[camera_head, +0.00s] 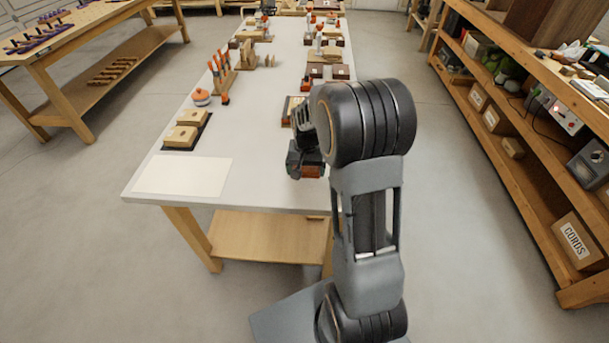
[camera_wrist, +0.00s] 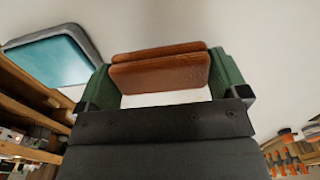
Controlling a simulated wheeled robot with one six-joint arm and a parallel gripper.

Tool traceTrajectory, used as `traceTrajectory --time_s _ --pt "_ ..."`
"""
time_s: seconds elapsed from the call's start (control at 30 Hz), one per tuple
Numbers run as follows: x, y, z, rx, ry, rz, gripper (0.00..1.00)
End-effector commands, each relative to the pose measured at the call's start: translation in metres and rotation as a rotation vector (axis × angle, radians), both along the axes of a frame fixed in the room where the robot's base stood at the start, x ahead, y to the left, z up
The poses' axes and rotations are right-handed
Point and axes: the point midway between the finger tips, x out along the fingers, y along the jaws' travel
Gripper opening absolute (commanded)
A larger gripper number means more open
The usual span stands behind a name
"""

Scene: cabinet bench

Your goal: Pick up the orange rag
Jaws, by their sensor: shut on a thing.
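The orange rag (camera_wrist: 160,72) looks like a folded, brownish-orange pad in the wrist view. It sits between the two green fingers of my gripper (camera_wrist: 166,78), which is shut on it. In the head view my gripper (camera_head: 306,163) is over the near right part of the white table (camera_head: 255,180). The rag (camera_head: 312,171) shows there as a small orange-brown patch under the gripper. My arm hides the table's right side, and I cannot tell how high the rag is above the surface.
A pale sheet (camera_head: 183,176) lies at the table's near left. Behind it are a dark tray (camera_head: 171,148) with wooden blocks, a striped orange jar (camera_head: 201,97) and a tool rack (camera_head: 222,80). Wooden shelves (camera_head: 535,165) stand right, another bench (camera_head: 75,40) left. Floor between is clear.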

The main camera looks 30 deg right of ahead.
Motion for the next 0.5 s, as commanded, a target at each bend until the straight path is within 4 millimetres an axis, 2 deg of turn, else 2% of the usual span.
traceTrajectory --time_s 0.27,0.5 --pt "-0.002 -0.05 0.057 -0.002 -0.003 -0.008 0.7" --pt "-0.004 -0.099 0.076 0.0 0.001 -0.005 0.7"
